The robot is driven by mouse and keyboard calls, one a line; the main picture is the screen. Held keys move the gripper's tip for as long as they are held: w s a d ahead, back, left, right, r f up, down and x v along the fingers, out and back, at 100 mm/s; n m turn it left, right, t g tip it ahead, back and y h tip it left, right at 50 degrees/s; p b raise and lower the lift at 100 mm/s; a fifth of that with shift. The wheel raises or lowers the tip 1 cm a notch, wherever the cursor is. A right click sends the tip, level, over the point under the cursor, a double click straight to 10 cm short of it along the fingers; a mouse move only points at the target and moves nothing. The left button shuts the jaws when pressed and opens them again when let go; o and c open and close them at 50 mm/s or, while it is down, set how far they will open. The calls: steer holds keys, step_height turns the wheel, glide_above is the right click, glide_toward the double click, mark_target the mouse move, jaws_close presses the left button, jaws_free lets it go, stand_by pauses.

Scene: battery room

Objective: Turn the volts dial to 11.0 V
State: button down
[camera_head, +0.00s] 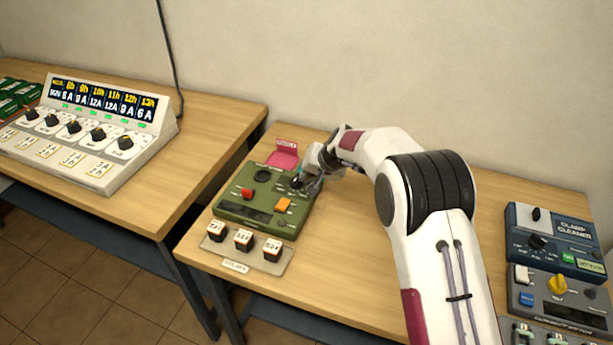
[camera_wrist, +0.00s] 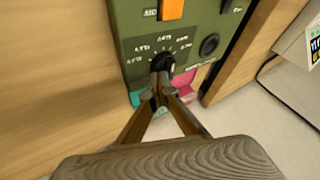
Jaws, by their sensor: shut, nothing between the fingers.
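The green device (camera_head: 235,209) sits on the middle table, and its panel (camera_wrist: 186,27) fills the top of the wrist view. A black dial (camera_wrist: 163,62) with a ring of small printed marks is on that panel. The marks are too blurred to read surely. My gripper (camera_wrist: 160,90) is shut, with its fingertips at the near edge of the dial; I cannot tell if they touch it.
The device also has an orange switch (camera_head: 283,205), a red knob (camera_head: 247,193) and a black round knob (camera_head: 262,175). A pink piece (camera_head: 283,158) lies behind.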

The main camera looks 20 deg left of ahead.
steer(key=shift+a+n+g, duration=0.2)
steer(key=shift+n+g, duration=0.1)
steer(key=shift+n, duration=0.3)
steer(key=shift+w+a+n+g+y, duration=0.15)
steer(key=shift+n+g+y, duration=0.25)
steer(key=shift+n, duration=0.2)
steer(key=shift+w+a, duration=0.1)
steer(key=shift+w, duration=0.05)
steer(key=shift+w+a+f, duration=0.1)
steer(key=shift+w+a, duration=0.25)
steer(key=shift+w, duration=0.05)
steer(key=shift+s, duration=0.25)
stand_by(0.4)
